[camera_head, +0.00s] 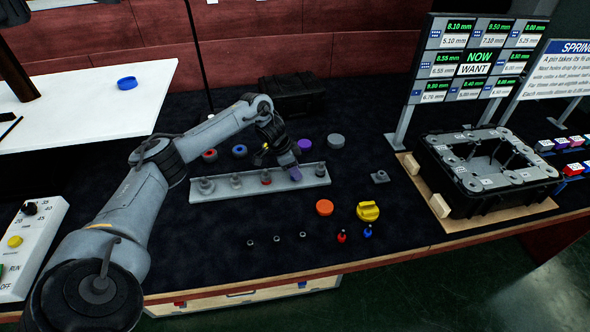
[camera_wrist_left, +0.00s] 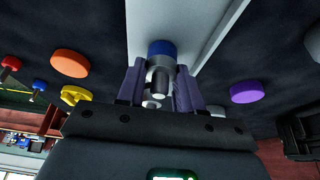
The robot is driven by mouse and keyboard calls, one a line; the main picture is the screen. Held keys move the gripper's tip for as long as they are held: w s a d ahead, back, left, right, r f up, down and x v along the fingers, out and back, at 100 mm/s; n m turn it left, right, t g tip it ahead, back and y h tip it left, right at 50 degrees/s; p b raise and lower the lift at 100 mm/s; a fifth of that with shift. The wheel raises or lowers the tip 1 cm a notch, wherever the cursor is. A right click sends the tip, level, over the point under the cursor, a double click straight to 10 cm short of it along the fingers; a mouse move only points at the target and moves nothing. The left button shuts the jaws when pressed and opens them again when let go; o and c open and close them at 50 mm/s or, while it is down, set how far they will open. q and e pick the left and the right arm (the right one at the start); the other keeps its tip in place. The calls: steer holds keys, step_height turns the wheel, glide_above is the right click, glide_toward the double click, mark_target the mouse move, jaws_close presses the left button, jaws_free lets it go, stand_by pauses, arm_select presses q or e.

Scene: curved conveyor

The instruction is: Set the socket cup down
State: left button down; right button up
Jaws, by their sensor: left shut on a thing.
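My left gripper (camera_head: 290,174) is over the right part of a long grey rack (camera_head: 314,183). In the left wrist view, the purple fingers of my left gripper (camera_wrist_left: 160,82) are closed around a silver socket cup (camera_wrist_left: 158,72) with a blue band. The cup is over or at the pale rack surface (camera_wrist_left: 205,22); I cannot tell whether it touches. In the head view the cup is hidden by the gripper. My right gripper is not in view.
Purple (camera_head: 305,145) and grey (camera_head: 336,141) discs lie behind the rack. An orange disc (camera_head: 324,208) and a yellow knob (camera_head: 368,211) lie in front. A black tray (camera_head: 462,205) stands at the right.

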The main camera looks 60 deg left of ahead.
arm_select(q)
steer(key=c, duration=0.7)
jaws_free()
steer(key=shift+f, duration=0.1)
steer(key=shift+c, duration=0.2)
steer(key=shift+r, duration=0.3)
steer(key=p+v, duration=0.3)
steer(key=v, duration=0.8)
steer(key=shift+r+p, duration=0.3)
steer(key=shift+p, duration=0.1)
steer(key=shift+s+a, duration=0.1)
steer(key=shift+s, duration=0.05)
